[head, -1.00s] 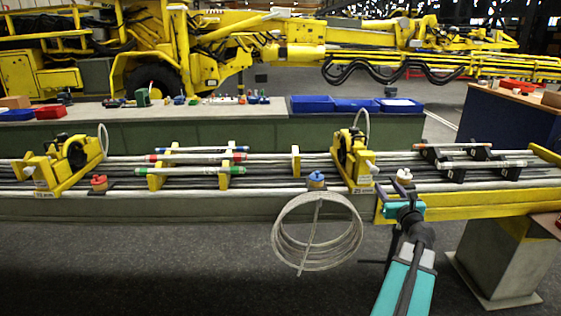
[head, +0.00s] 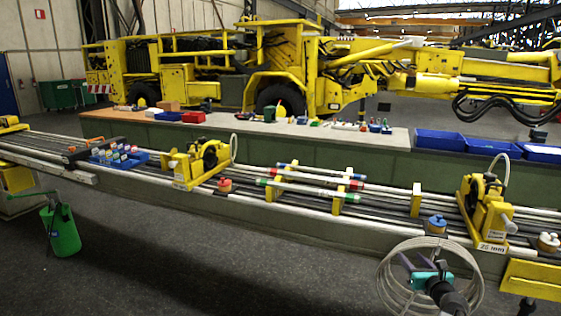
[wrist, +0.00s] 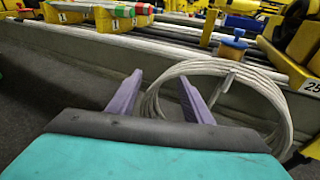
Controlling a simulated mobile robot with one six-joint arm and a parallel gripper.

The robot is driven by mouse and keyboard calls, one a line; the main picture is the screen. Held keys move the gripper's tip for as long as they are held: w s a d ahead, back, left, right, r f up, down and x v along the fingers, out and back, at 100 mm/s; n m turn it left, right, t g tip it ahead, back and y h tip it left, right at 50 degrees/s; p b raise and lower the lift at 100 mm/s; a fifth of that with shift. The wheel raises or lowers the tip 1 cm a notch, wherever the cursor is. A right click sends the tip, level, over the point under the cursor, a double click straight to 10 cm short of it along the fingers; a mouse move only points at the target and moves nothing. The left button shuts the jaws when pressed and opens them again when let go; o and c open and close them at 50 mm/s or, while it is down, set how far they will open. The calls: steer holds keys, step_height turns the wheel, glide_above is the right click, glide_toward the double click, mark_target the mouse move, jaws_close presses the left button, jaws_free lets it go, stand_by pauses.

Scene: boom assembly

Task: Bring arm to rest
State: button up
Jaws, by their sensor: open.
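My gripper (head: 425,264) shows in the head view at the lower right, in front of the coiled pale hose (head: 384,284). It has a teal body and purple fingers. In the wrist view my gripper (wrist: 159,90) has its two fingers spread apart with nothing held between them. The coiled hose (wrist: 215,66) hangs against the side of the boom just beyond and to the right of the fingers. The right finger overlaps the coil in the picture; I cannot tell whether they touch.
The long boom (head: 110,170) carries yellow clamp units (head: 195,162), colored rods and a blue-capped fitting (head: 436,224). A green can (head: 62,232) hangs at the left. A workbench (head: 300,140) with blue bins (head: 440,140) stands behind. The dark floor in front is clear.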

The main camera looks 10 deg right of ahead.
steer(key=w+a+f+n+g+y, duration=0.1)
steer(key=w+a+f+n+y, duration=0.1)
steer(key=a+f, duration=0.45)
steer(key=w+a+f+n+g+y, duration=0.15)
steer(key=a+f, duration=0.25)
steer(key=a, duration=0.6)
steer(key=w+a+f+n+g+y, duration=0.1)
steer(key=w+a+f+n+y, duration=0.2)
steer(key=a+f, duration=0.4)
steer(key=s+a+f+n+g+y, duration=0.1)
steer(key=s+a+f+n+g, duration=0.15)
steer(key=a+f, duration=0.4)
steer(key=s+a+f+n+g+y, duration=0.1)
steer(key=s+a+f+n, duration=0.25)
steer(key=a, duration=0.65)
steer(key=s+a+f+n+g+y, duration=0.1)
steer(key=s+a+f+n+g, duration=0.2)
steer(key=a, duration=0.5)
steer(key=s+a+f+n+g, duration=0.3)
steer(key=s+a+f+n, duration=0.25)
steer(key=s, duration=0.45)
steer(key=s+a+f+n+g, duration=0.3)
steer(key=s+a+f+n, duration=0.15)
steer(key=s+f, duration=0.35)
steer(key=s+d+n+g+h, duration=0.5)
steer(key=s+d+n, duration=0.4)
steer(key=s+n, duration=0.5)
steer(key=shift+s+d+h, duration=0.35)
steer(key=shift+h, duration=0.1)
